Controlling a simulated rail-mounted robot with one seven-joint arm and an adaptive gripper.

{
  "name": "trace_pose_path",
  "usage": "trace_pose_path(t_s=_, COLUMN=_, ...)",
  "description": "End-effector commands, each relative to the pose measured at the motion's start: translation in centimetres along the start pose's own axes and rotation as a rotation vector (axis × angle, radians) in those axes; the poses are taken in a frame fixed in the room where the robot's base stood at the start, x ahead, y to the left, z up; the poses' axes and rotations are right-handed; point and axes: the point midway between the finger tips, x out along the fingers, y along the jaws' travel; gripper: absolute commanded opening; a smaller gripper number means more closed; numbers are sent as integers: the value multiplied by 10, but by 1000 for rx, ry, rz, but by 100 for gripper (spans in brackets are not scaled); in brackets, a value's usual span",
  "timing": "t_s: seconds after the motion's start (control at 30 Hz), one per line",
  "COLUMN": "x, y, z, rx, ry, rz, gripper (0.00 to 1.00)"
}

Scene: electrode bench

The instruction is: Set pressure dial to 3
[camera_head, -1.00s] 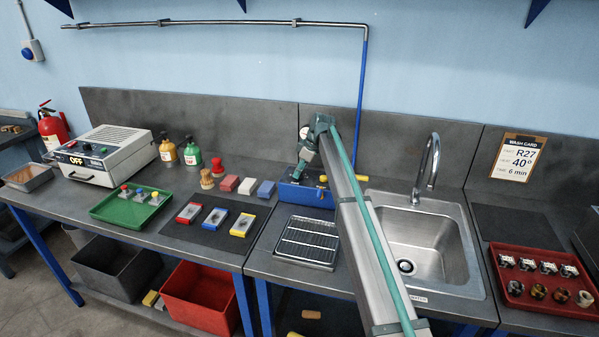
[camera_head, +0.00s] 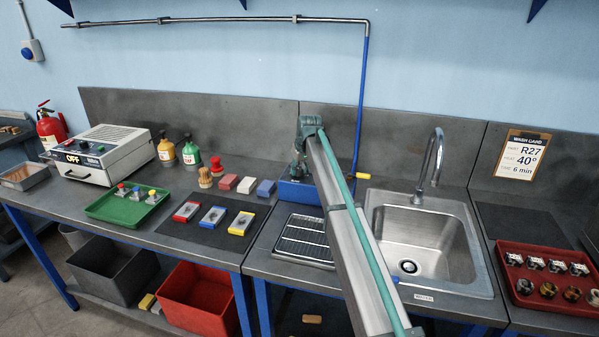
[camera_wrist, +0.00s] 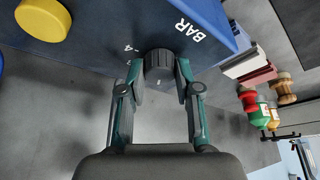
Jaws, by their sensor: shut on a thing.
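The pressure dial (camera_wrist: 160,62) is a dark ribbed knob on the face of a blue box marked "BAR" (camera_wrist: 195,20). A "4" and tick marks show beside it in the wrist view; the number it points to cannot be read. My gripper (camera_wrist: 160,75) is shut on the dial, one finger on each side. In the head view the blue box (camera_head: 292,192) stands at the back of the bench, left of the sink. My arm hides the dial and most of the box's right part there.
A yellow round knob (camera_wrist: 43,18) is on the same box. A drain rack (camera_head: 305,242) lies in front of the box and the sink (camera_head: 425,245) is to its right. Colored blocks (camera_head: 246,185) and bottles (camera_head: 190,153) stand to the left. A blue pipe (camera_head: 362,100) rises behind my arm.

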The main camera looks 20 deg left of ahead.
Motion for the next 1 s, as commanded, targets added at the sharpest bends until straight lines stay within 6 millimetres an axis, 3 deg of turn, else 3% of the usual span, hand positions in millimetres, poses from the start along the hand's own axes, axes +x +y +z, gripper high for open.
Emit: trace_pose_path(t_s=1.0, x=2, y=-4, z=-4, rx=875, ry=0, rz=364, gripper=0)
